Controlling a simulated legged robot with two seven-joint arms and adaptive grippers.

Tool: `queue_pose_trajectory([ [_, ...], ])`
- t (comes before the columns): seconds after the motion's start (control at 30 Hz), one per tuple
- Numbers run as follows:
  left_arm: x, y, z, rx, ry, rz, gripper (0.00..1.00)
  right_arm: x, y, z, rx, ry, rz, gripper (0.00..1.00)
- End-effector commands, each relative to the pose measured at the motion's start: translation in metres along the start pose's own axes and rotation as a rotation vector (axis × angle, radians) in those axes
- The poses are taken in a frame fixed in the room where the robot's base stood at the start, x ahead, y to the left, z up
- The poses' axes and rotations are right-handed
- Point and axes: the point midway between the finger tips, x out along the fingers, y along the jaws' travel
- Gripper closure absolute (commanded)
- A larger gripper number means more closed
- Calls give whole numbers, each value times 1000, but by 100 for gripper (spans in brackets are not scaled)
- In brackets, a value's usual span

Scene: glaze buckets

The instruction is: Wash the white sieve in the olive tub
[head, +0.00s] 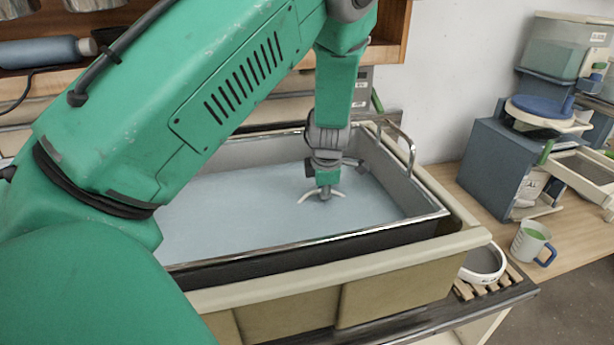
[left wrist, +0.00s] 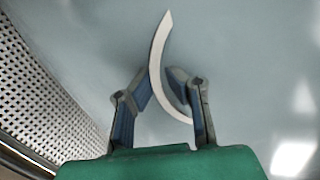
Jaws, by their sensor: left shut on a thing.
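The olive tub (head: 395,290) holds a metal-lined basin of cloudy blue-grey water. My left gripper (head: 324,190) reaches down into the basin toward its right end. It is shut on the white sieve (head: 340,194), of which only a thin curved piece of rim shows above the water. In the left wrist view the sieve's rim (left wrist: 157,70) stands as a white arc between the fingers of my left gripper (left wrist: 160,92). The rest of the sieve is hidden under the cloudy water. My right gripper is in neither view.
A white round vessel (head: 483,262) sits on a wooden slatted rack (head: 490,286) to the right of the tub. Beyond it are a mug (head: 530,243) with a blue handle and a blue-grey stand (head: 495,165). A perforated metal wall (left wrist: 45,95) lies left of the gripper in the left wrist view.

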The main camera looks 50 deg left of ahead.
Motion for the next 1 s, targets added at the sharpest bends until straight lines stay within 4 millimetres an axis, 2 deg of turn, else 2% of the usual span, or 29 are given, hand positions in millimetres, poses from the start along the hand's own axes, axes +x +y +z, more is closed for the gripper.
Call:
queue_pose_trajectory([
  [0.13,4,2,7,-1,-1,-3,100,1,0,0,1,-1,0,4],
  [0.47,5,4,1,-4,-3,-6,100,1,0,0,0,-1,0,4],
  [1.0,-2,-8,-69,-6,-2,-4,100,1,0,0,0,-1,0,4],
])
